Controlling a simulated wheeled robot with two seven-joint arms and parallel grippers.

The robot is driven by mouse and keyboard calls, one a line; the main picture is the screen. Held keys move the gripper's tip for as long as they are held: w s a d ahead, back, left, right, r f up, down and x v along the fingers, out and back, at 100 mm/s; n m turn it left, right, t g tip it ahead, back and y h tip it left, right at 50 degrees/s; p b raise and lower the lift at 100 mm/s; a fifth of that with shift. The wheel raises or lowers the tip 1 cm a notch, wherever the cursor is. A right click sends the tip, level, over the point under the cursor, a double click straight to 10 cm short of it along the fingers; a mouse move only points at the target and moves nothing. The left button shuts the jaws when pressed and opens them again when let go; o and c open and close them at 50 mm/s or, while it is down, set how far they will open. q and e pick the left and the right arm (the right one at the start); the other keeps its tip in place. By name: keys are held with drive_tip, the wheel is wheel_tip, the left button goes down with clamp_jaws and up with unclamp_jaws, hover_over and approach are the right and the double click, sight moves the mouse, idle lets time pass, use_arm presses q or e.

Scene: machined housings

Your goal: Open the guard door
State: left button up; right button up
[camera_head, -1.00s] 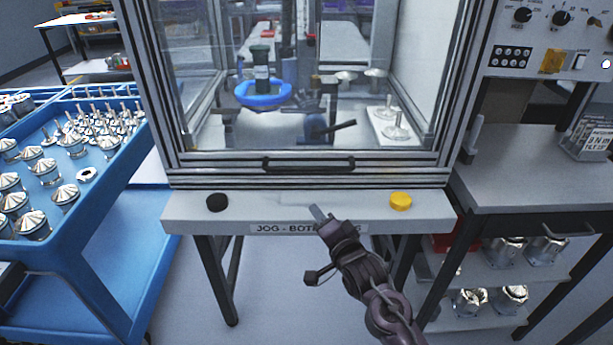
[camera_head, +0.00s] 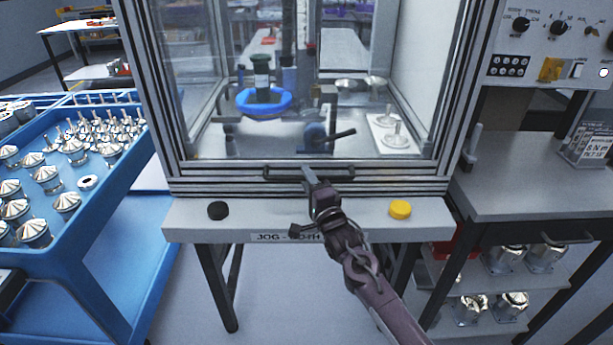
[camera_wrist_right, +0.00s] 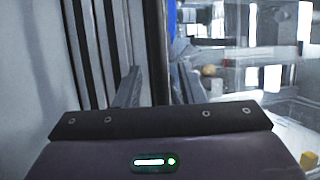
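The guard door is the glazed, aluminium-framed front (camera_head: 215,177) of the machine enclosure in the head view, and it looks closed. A dark horizontal bar handle (camera_head: 285,174) runs along its bottom rail. My right gripper (camera_head: 313,181) is at the handle, slightly right of its middle. In the right wrist view the handle (camera_wrist_right: 158,50) appears as a dark upright bar between the two grey fingers (camera_wrist_right: 158,88). The fingers look apart, with gaps beside the bar; contact cannot be made out. My left gripper is out of view.
Below the door is a grey ledge (camera_head: 270,215) with a black button (camera_head: 217,210) and a yellow button (camera_head: 400,209). A blue cart (camera_head: 95,215) with metal parts stands left. A grey bench (camera_head: 530,180) and control panel (camera_head: 545,45) stand right.

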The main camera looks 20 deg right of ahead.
drive_tip(key=shift+w+r, duration=0.1)
drive_tip(key=shift+w, duration=0.45)
clamp_jaws()
